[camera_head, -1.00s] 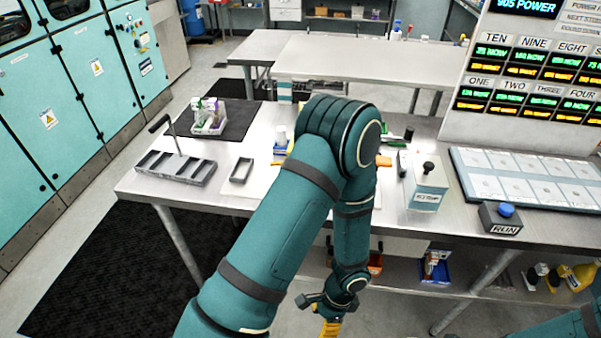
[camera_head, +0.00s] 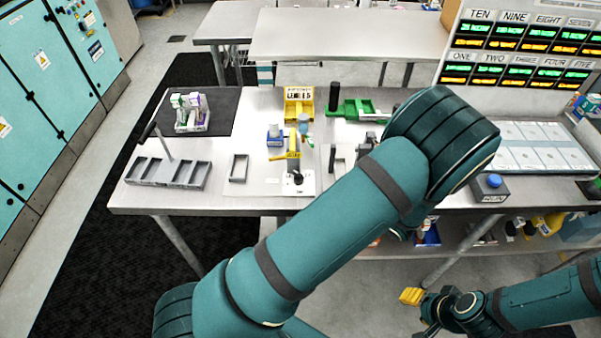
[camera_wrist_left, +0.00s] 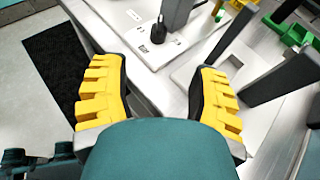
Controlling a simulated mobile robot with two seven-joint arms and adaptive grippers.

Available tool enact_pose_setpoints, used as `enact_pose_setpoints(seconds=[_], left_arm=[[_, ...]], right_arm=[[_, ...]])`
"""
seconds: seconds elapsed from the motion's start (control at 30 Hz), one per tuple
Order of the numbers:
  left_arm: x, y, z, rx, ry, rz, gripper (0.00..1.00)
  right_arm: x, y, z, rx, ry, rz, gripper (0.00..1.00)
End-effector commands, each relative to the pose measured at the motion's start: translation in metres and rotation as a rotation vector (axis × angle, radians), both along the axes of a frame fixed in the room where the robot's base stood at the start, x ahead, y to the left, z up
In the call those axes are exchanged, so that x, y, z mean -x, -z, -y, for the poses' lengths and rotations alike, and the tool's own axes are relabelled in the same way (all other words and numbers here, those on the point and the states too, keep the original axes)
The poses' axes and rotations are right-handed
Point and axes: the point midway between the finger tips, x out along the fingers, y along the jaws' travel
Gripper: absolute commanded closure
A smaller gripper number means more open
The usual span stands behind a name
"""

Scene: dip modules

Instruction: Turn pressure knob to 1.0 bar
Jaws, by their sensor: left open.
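A small black knob (camera_head: 297,178) stands on a white plate near the table's front edge, below a yellow part. What appears to be the same knob (camera_wrist_left: 158,35) is in the left wrist view, upper middle, with small printed marks around it. The marks are too small to read. My left gripper (camera_wrist_left: 152,70) is open and empty, its yellow fingers wide apart, and the knob lies beyond them. In the head view my left arm hides this gripper. My right gripper (camera_head: 425,304) is low at the right, before the table; its finger opening is unclear.
A grey compartment tray (camera_head: 168,172) and a small grey frame (camera_head: 239,168) are left of the knob. A yellow bin (camera_head: 298,104) and a green tray (camera_head: 362,109) lie behind. Dark uprights (camera_wrist_left: 283,78) stand right of the left gripper. A blue-button box (camera_head: 492,188) is at right.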

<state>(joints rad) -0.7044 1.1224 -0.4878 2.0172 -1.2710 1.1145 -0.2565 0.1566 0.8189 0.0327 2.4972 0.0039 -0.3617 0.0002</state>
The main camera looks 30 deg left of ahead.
Motion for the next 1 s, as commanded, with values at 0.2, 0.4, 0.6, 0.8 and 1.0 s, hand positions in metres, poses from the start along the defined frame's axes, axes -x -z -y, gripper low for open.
enact_pose_setpoints(seconds=[0.2, 0.4, 0.6, 0.8, 1.0], left_arm=[[-0.005, 0.012, -0.026, -0.001, -0.003, -0.003, 0.40], [-0.014, 0.027, -0.062, 0.000, -0.005, -0.003, 0.40], [-0.023, 0.041, -0.094, 0.002, -0.004, -0.003, 0.40], [-0.028, 0.050, -0.115, 0.003, -0.003, -0.001, 0.40], [-0.030, 0.053, -0.122, 0.003, -0.002, -0.001, 0.40]], right_arm=[[0.000, -0.001, 0.000, 0.000, 0.000, 0.001, 0.53], [0.000, -0.003, 0.000, -0.001, 0.000, 0.000, 0.53], [0.000, -0.004, 0.000, -0.001, 0.000, 0.000, 0.53], [0.000, -0.005, 0.000, -0.001, 0.000, 0.000, 0.53], [0.000, -0.005, 0.000, -0.001, -0.001, 0.001, 0.53]])
